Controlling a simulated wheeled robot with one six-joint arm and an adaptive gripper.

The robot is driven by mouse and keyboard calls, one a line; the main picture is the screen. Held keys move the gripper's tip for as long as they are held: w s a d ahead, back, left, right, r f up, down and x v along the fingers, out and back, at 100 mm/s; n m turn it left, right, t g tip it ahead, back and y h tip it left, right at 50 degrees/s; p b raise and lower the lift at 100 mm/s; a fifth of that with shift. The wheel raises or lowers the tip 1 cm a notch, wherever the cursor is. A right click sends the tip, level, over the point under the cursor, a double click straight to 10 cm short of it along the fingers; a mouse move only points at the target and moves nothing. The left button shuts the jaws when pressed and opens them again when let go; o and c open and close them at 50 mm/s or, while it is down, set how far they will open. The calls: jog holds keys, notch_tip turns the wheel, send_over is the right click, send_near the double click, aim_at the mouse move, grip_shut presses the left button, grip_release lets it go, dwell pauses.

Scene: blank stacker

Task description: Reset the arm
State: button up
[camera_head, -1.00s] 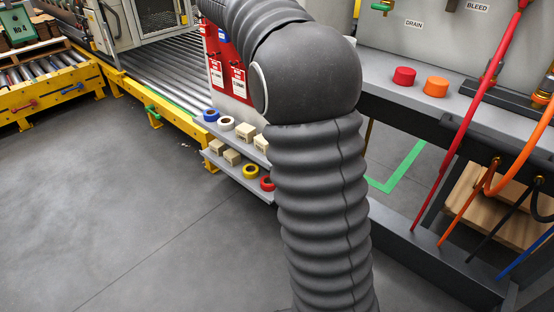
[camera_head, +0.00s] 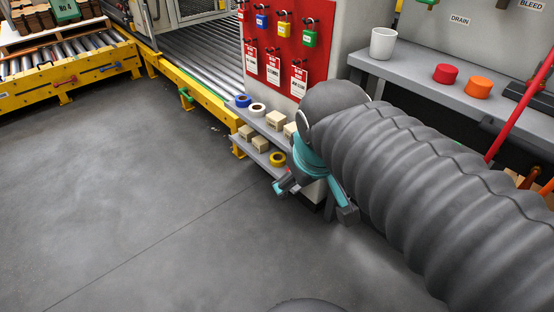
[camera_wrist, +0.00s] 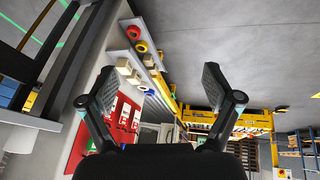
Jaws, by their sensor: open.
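My grey ribbed arm (camera_head: 420,170) reaches in from the lower right in the head view and bends down at its elbow. My gripper (camera_head: 313,202) hangs below that, with teal parts around its wrist, its fingers spread and nothing between them. In the wrist view, my gripper (camera_wrist: 152,85) shows two dark fingers wide apart, with open space between them. The wrist picture is tilted and looks past the fingers toward the shelves and conveyor.
A shelf unit (camera_head: 262,143) with tape rolls and small boxes stands close to my gripper. A red lockout board (camera_head: 285,45) rises behind it. A grey bench (camera_head: 410,75) holds a white cup (camera_head: 383,44), a red cap (camera_head: 446,73) and an orange cap (camera_head: 478,87). The floor at left is clear.

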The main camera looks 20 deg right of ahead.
jog(key=s+a+f+m, duration=0.1)
jog(key=s+a+f+m+y, duration=0.1)
jog(key=shift+s+a+f+t, duration=0.1)
jog(key=shift+s+f+t, duration=0.2)
dwell(1.1)
